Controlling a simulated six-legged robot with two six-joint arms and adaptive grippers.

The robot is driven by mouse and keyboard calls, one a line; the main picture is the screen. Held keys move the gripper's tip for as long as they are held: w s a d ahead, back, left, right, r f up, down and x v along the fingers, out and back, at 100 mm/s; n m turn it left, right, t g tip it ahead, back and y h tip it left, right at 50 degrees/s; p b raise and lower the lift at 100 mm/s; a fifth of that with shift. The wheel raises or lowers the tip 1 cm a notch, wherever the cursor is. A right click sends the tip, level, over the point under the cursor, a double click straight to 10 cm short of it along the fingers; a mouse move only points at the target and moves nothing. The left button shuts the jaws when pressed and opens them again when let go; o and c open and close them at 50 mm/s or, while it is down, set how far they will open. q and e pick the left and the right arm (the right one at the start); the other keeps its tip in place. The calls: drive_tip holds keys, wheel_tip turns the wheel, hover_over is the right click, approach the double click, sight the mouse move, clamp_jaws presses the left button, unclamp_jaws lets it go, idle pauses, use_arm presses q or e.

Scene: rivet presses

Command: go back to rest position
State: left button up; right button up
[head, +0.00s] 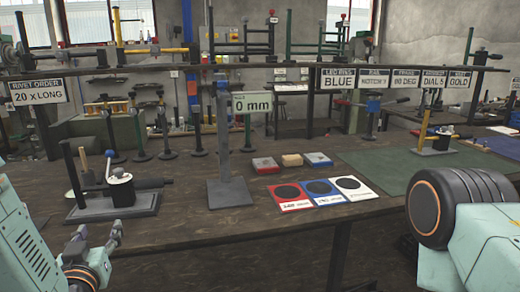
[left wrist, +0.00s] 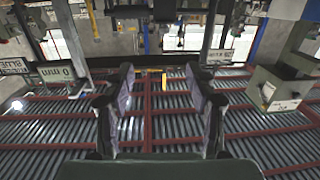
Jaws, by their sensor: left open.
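My left gripper (head: 92,238) shows at the lower left of the head view, in front of the near edge of the workbench (head: 190,232). In the left wrist view its two fingers (left wrist: 160,78) stand apart with nothing held between them. Behind them is a surface of grey slats with red bars (left wrist: 165,128). My right arm shows only as a link and a dark round joint at the lower right of the head view. My right gripper is out of view.
A rivet press (head: 118,190) on a grey base stands on the bench near my left gripper. A grey post (head: 224,140) with a "0 mm" sign (head: 251,104) stands mid-bench. Red, blue and white cards (head: 320,188) lie right of it. A green mat (head: 405,170) lies farther right.

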use_arm(q)
drive_tip(key=s+d+f+m+g+h, duration=0.1)
drive_tip(key=s+d+f+g+h, duration=0.2)
drive_tip(key=f, duration=0.5)
drive_tip(key=s+d+f+g+h, duration=0.1)
drive_tip(key=s+d+f+g, duration=0.25)
drive_tip(key=f, duration=0.45)
drive_tip(key=s+d+f+m+g, duration=0.1)
drive_tip(key=s+f+g, duration=0.4)
drive_tip(key=s, duration=0.8)
drive_tip(key=s+d+f+m+g+h, duration=0.1)
drive_tip(key=s+f+g, duration=0.4)
drive_tip(key=s+f, duration=0.5)
drive_tip(key=s+d, duration=0.1)
drive_tip(key=s, duration=0.3)
drive_tip(key=shift+d+h, duration=0.15)
drive_tip(key=shift+h, duration=0.15)
drive_tip(key=shift+c, duration=0.3)
drive_tip(key=c, duration=0.3)
